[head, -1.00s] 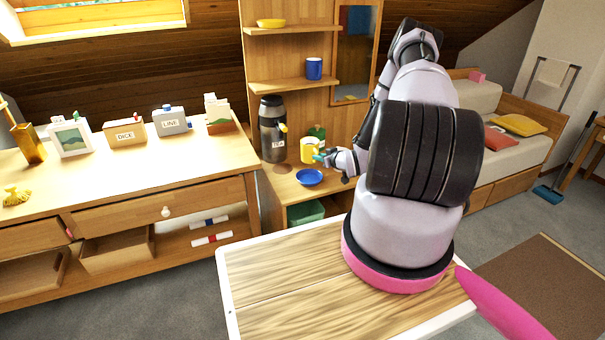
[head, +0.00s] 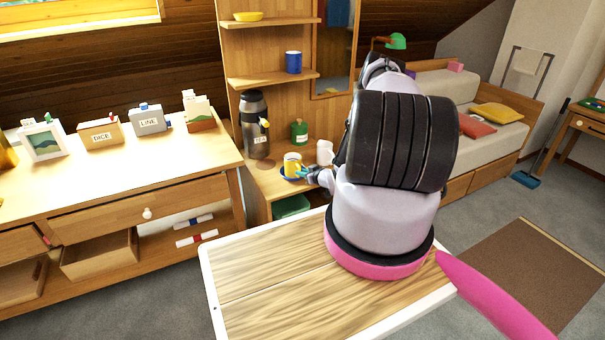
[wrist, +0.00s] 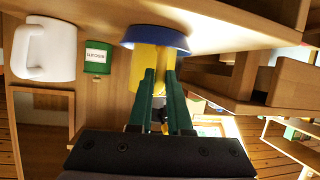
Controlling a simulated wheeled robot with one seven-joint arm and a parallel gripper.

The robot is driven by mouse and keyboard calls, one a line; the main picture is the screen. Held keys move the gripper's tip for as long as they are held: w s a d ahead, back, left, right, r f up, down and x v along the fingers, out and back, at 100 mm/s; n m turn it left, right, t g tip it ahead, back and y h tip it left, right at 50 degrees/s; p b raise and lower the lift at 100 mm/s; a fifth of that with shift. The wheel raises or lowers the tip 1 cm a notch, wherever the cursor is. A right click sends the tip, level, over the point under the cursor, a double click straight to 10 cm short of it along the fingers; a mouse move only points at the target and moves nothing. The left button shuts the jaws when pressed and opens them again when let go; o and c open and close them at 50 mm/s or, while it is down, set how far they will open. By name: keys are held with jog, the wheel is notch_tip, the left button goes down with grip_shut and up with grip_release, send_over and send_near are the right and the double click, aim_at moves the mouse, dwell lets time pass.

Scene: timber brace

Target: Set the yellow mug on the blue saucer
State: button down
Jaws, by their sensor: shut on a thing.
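The yellow mug (head: 292,162) is upright over the blue saucer (head: 285,175) on the low shelf. The wrist view looks upside down: the mug (wrist: 148,58) meets the saucer (wrist: 155,36) with no gap that I can see. Whether the mug's full weight rests on it is hidden. My gripper (head: 306,173) reaches the mug from the right. In the wrist view the green fingers of my gripper (wrist: 160,78) are shut on the mug's side, one on each side of the yellow.
A white mug (head: 325,152) stands right of the saucer, close to my arm. A green labelled canister (head: 299,131) stands behind. A dark flask (head: 255,124) stands to the left. Shelf boards (head: 268,79) are above. A wooden dresser (head: 120,160) is at left.

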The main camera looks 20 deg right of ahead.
jog(key=c, duration=0.8)
grip_release()
jog(key=shift+c, duration=0.2)
